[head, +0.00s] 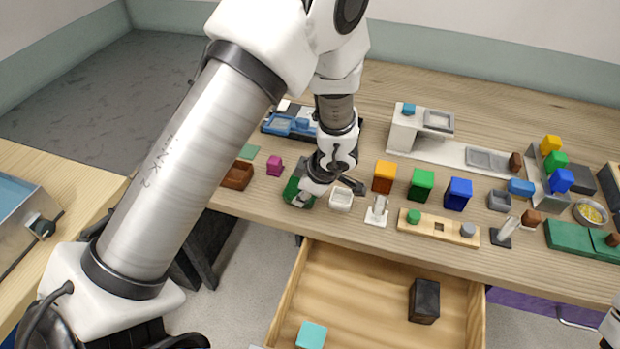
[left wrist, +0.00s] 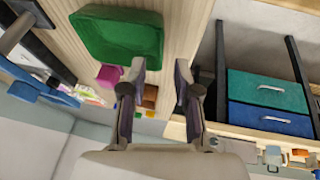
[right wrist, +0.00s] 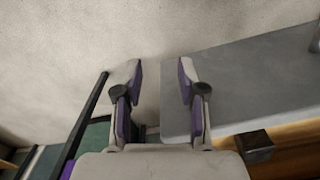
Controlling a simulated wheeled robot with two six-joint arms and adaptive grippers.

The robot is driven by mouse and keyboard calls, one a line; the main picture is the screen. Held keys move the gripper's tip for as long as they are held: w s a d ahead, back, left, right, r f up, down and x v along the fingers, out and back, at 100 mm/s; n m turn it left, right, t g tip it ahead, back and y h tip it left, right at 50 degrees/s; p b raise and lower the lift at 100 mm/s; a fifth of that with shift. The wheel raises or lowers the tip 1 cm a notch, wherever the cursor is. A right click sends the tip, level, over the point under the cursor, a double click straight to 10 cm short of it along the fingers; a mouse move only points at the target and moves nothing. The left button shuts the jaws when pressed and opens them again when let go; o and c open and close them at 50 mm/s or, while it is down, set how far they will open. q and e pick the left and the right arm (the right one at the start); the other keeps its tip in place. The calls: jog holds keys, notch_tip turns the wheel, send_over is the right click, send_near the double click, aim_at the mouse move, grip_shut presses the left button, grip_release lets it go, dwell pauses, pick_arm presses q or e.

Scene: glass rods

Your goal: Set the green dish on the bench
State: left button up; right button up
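The green dish (head: 297,186) is on the near edge of the wooden bench, partly hidden by my left gripper. It also shows in the left wrist view as a shallow green tray (left wrist: 118,32) with a raised rim, beside the tip of the left finger. My left gripper (head: 324,188) is over the front of the bench, just right of the dish. Its fingers (left wrist: 160,72) are apart with nothing between them. I cannot tell whether a finger touches the rim. My right gripper (right wrist: 160,78) is open and empty, away from the dish.
A white cup (head: 341,199) stands right of the dish, and a magenta block (head: 274,165) and brown dish (head: 238,176) stand left. An open drawer (head: 352,290) below holds a black box (head: 424,300) and a teal block (head: 311,335). Coloured blocks crowd the bench's right.

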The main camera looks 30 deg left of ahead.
pick_arm(q)
jog(key=p+v, duration=0.2)
jog(key=v, duration=0.5)
jog(key=shift+r, duration=0.45)
jog(key=shift+d, duration=0.1)
jog(key=shift+s, duration=0.1)
